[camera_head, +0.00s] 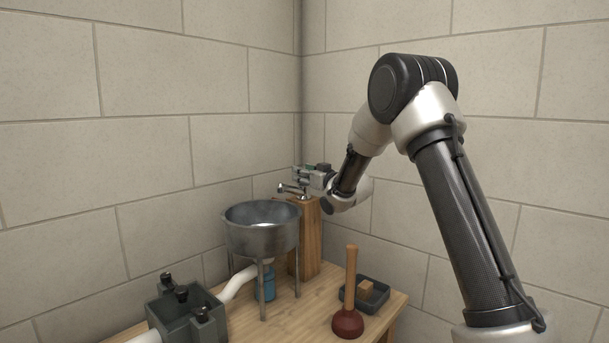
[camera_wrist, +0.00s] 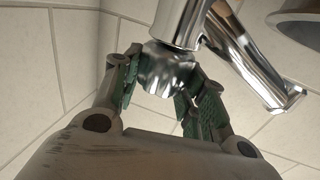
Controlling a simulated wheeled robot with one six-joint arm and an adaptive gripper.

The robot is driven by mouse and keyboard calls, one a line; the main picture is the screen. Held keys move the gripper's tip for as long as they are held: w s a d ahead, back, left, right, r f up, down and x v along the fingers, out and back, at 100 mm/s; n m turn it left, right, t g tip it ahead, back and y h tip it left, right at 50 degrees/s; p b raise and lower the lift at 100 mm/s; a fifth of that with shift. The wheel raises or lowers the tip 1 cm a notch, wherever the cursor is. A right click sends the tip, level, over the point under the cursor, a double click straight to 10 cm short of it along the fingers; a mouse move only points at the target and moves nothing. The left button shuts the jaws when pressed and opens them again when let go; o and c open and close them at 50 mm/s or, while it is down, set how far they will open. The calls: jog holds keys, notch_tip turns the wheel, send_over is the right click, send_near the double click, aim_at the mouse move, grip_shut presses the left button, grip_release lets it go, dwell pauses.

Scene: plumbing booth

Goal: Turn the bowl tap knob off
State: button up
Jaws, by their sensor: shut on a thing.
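The bowl tap (camera_head: 292,189) is chrome and stands on a wooden post beside the metal bowl (camera_head: 262,214). In the wrist view its chrome body and spout (camera_wrist: 252,62) cross the upper right. The fluted tap knob (camera_wrist: 168,70) sits between the green-padded fingers of my gripper (camera_wrist: 160,92). My gripper, also in the head view (camera_head: 306,174), is shut on the knob, with a finger at each side. In the head view the knob is too small and covered to make out. The bowl's rim (camera_wrist: 290,17) shows at the wrist view's top right corner.
The wooden post (camera_head: 308,240) rises from the wooden table (camera_head: 300,318). A plunger (camera_head: 349,300) and a dark tray (camera_head: 374,292) holding a small block stand at the right. A grey box with black knobs (camera_head: 186,312) stands at front left. Block walls meet behind the tap.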

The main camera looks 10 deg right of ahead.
jog(key=o, duration=1)
jog(key=shift+o, duration=0.2)
jog(key=v, duration=1.2)
